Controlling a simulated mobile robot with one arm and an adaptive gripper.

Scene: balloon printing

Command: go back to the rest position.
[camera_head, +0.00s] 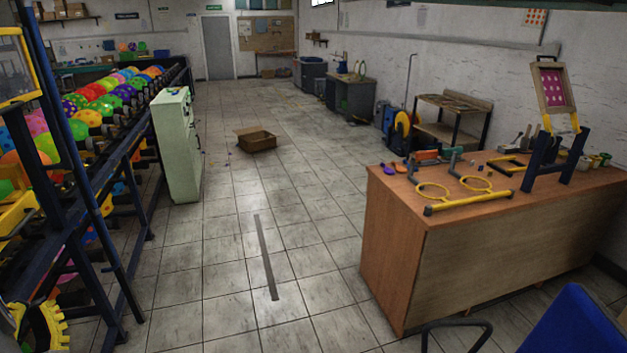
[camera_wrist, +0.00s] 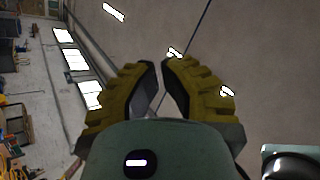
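My gripper (camera_wrist: 160,66) has yellow ridged fingers with dark inner pads. In the wrist view its fingertips come almost together, with only a thin gap between them. Nothing is held between the fingers. The wrist view looks along the gripper towards the ceiling and a wall with bright windows, so it is raised in free air. In the head view a yellow ridged part of my gripper (camera_head: 48,326) shows at the lower left corner, in front of the balloon rack; the rest of it is cut off by the frame edge.
A dark rack (camera_head: 95,165) with colourful balloons stands close on the left, beside a pale green cabinet (camera_head: 178,148). A wooden workbench (camera_head: 480,245) with yellow hoops (camera_head: 433,191) is on the right. A cardboard box (camera_head: 257,141) lies on the open tiled floor between. A blue chair (camera_head: 573,325) is at lower right.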

